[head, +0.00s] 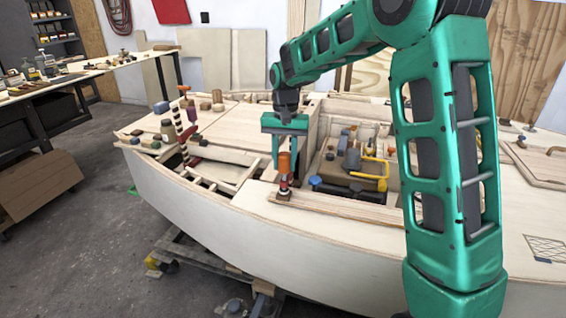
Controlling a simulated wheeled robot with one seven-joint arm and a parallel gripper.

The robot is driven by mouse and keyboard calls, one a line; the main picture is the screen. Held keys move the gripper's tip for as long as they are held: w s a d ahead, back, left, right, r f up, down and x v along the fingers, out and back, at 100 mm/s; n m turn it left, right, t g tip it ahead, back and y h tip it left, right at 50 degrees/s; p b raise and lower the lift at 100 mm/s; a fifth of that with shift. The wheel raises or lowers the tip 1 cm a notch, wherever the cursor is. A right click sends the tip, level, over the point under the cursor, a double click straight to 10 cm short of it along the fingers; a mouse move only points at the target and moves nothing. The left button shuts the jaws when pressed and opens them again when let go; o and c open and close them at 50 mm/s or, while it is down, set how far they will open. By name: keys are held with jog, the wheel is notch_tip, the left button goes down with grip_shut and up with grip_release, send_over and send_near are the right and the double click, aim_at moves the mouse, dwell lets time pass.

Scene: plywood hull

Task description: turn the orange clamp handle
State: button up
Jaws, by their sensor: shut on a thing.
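The orange clamp handle (284,163) stands upright at the top of a clamp (283,188) on the near edge of the plywood hull (230,208). My gripper (285,155) points down over it, with a green finger on the left and another on the right. It is shut on the orange handle. The clamp's lower part shows below the fingers, with a red and dark section and a base on the hull's edge strip. The top of the handle is partly hidden by the gripper.
An open compartment (384,204) right of the clamp holds tools, a yellow clamp frame (371,181) and a dark blue-headed tool (316,182). Another clamp (181,135), bottles and blocks crowd the hull's left end. A workbench (98,67) stands far left. Open floor lies front left.

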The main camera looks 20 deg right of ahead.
jog(key=n, duration=0.4)
jog(key=shift+w+d+n, duration=0.1)
jog(key=shift+w+n, duration=0.05)
jog(key=shift+n, duration=0.15)
jog(key=n, duration=0.4)
jog(key=shift+n, duration=0.3)
jog(key=n, duration=0.4)
jog(key=shift+n, duration=2.5)
jog(key=o, duration=1.1)
jog(key=shift+f, duration=0.1)
jog(key=shift+c, duration=0.2)
